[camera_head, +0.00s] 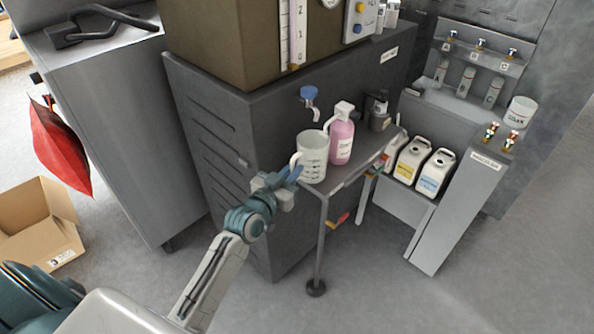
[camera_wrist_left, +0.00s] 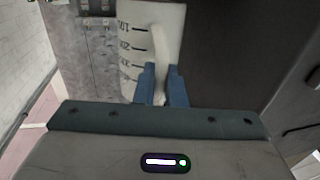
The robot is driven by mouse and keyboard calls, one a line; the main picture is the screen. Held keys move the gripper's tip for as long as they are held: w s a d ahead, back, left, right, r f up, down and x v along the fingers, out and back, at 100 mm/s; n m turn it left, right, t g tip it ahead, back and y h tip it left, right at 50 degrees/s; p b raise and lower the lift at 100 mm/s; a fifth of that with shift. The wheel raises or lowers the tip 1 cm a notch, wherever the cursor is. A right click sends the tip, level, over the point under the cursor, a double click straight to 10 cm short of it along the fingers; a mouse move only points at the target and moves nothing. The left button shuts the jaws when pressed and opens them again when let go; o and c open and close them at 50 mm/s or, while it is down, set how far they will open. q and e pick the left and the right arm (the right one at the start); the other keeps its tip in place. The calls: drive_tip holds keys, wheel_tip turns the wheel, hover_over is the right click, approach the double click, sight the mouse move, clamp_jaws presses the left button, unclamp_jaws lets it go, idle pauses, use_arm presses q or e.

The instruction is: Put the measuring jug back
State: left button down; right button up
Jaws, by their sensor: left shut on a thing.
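The measuring jug (camera_head: 313,158) is white with dark graduation marks and stands upright at the left end of the grey side shelf, in front of the dark cabinet. In the left wrist view the jug (camera_wrist_left: 133,62) shows its printed scale and its handle between my fingers. My left gripper (camera_head: 293,175) is shut on the jug's handle; its blue fingers also show in the left wrist view (camera_wrist_left: 161,84). Whether the jug's base touches the shelf is hard to tell. My right gripper is not in view.
A pink bottle (camera_head: 341,138) stands just right of the jug, with a dark container (camera_head: 380,112) beyond it. A blue-handled tap (camera_head: 309,97) is above the jug. White canisters (camera_head: 434,172) stand on a lower shelf at right. An open cardboard box (camera_head: 40,225) lies on the floor.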

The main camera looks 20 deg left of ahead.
use_arm(q)
drive_tip(key=shift+w+d+f, duration=0.1)
drive_tip(key=shift+w+f, duration=0.15)
drive_tip(key=shift+w, duration=0.4)
drive_tip(key=shift+w+d+f, duration=0.1)
drive_tip(key=shift+w+f, duration=0.15)
drive_tip(key=shift+w, duration=0.35)
drive_tip(key=shift+f, duration=0.3)
drive_tip(key=shift+s, duration=0.1)
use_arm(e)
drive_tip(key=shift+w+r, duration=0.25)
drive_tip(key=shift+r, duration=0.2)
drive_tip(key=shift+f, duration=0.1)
use_arm(q)
drive_tip(key=shift+f, duration=0.1)
drive_tip(key=c, duration=1.5)
unclamp_jaws()
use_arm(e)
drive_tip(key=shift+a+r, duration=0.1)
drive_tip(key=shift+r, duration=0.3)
